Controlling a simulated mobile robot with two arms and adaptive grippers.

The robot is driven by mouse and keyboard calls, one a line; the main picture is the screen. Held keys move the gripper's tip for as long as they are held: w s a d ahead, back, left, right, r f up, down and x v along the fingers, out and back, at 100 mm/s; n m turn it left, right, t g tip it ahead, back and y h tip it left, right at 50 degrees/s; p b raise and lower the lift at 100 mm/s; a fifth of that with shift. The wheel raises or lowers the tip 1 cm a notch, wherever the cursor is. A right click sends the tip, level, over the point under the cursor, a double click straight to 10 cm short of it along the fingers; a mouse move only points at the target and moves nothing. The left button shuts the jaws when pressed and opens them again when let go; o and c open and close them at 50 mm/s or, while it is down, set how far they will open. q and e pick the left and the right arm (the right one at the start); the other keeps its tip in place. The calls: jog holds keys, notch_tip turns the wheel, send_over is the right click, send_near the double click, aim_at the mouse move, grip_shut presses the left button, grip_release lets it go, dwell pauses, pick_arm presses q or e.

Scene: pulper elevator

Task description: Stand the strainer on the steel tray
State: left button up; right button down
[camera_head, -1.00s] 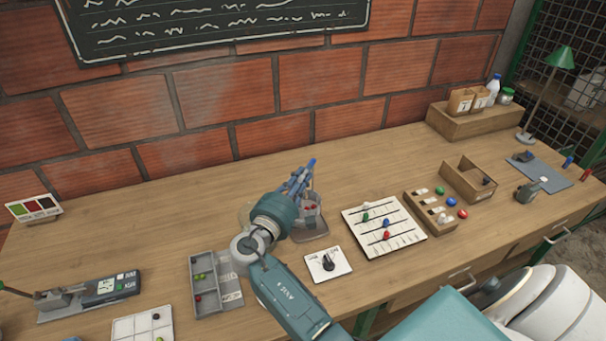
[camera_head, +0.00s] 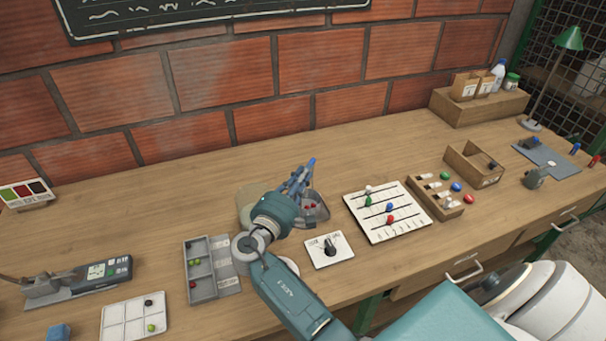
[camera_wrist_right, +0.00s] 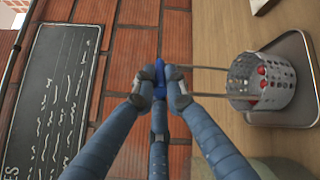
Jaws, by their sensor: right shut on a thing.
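The strainer (camera_wrist_right: 262,80) is a perforated metal cup with red berries inside and a long wire handle with a blue grip (camera_wrist_right: 160,78). My right gripper (camera_wrist_right: 162,84) is shut on that blue grip. In the head view the same gripper (camera_head: 298,180) partly covers the strainer (camera_head: 313,204). The steel tray (camera_wrist_right: 296,48) is a shallow rounded plate, and the strainer overlaps it in the right wrist view. I cannot tell whether the strainer's base touches the tray. My left gripper is not in view.
A dial card (camera_head: 329,249) and a white ruled board (camera_head: 387,211) with coloured beads lie right of the arm. A grey sorting tray (camera_head: 212,268) lies to the left. A brick wall (camera_head: 220,80) stands behind. The back of the table is mostly clear.

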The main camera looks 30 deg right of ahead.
jog(key=c, duration=1.7)
grip_release()
jog(key=v, duration=0.7)
jog(key=shift+s+a, duration=0.15)
jog(key=shift+a, duration=0.05)
